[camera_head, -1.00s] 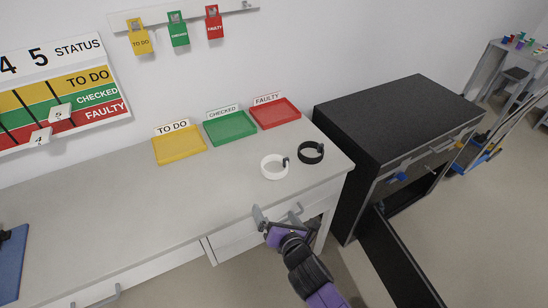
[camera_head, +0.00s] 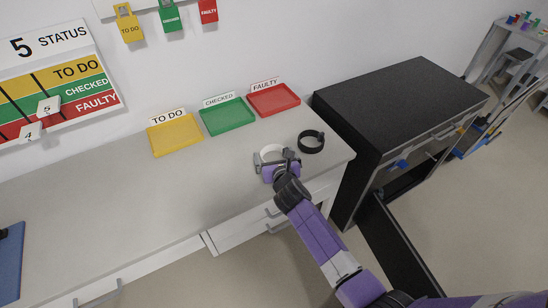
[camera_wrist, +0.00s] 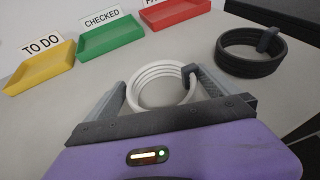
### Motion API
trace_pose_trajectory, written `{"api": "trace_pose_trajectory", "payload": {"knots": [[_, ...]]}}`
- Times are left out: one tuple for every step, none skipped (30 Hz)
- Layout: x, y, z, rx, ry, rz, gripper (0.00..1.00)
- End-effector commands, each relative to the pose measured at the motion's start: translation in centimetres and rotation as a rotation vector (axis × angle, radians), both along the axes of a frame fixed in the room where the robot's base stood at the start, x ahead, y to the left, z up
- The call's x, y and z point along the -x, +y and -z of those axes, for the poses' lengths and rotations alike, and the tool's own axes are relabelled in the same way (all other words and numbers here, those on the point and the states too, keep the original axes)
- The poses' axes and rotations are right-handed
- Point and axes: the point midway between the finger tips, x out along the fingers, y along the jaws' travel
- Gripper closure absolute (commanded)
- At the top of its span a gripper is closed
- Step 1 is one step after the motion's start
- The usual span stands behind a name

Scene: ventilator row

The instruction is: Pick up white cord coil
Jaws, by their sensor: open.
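The white cord coil (camera_wrist: 158,72) lies flat on the grey bench, with a small dark clip (camera_wrist: 188,72) on its right side in the wrist view. In the head view the coil (camera_head: 270,150) is partly hidden behind my gripper (camera_head: 273,159). My gripper is open, low over the bench at the coil. In the wrist view its two grey fingers (camera_wrist: 157,88) stand to the left and right of the coil, with the coil between and beyond them. I cannot tell whether the fingers touch it.
A black cord coil (camera_head: 311,142) lies just right of the white one. Yellow (camera_head: 176,149), green (camera_head: 240,129) and red (camera_head: 285,110) trays stand along the back of the bench (camera_head: 120,200). A black cabinet (camera_head: 400,95) stands to the right. The bench's left middle is clear.

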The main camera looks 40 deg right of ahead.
Motion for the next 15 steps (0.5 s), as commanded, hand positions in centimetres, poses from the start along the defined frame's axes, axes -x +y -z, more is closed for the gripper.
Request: {"api": "trace_pose_trajectory", "payload": {"knots": [[-0.24, -0.19, 0.20, 0.000, 0.000, 0.000, 0.00], [-0.32, -0.24, 0.22, 0.000, 0.000, 0.000, 0.00], [-0.38, -0.28, 0.22, 0.000, 0.000, 0.000, 0.00], [-0.40, -0.29, 0.22, -0.001, -0.001, 0.000, 0.00], [-0.40, -0.29, 0.22, -0.001, -0.001, 0.000, 0.00], [-0.39, -0.28, 0.21, -0.001, -0.001, 0.000, 0.00], [-0.38, -0.27, 0.20, -0.001, -0.001, 0.000, 0.00], [-0.37, -0.27, 0.20, -0.001, -0.001, 0.000, 0.00], [-0.37, -0.27, 0.20, -0.001, -0.001, 0.000, 0.02], [-0.38, -0.26, 0.20, -0.001, -0.001, 0.000, 0.08], [-0.37, -0.25, 0.21, -0.001, -0.001, 0.000, 0.14], [-0.37, -0.25, 0.21, -0.001, -0.001, 0.000, 0.22], [-0.37, -0.25, 0.21, -0.001, -0.001, 0.000, 0.28], [-0.36, -0.25, 0.20, -0.001, -0.001, 0.000, 0.33], [-0.36, -0.25, 0.20, -0.001, 0.000, 0.000, 0.41]]}}
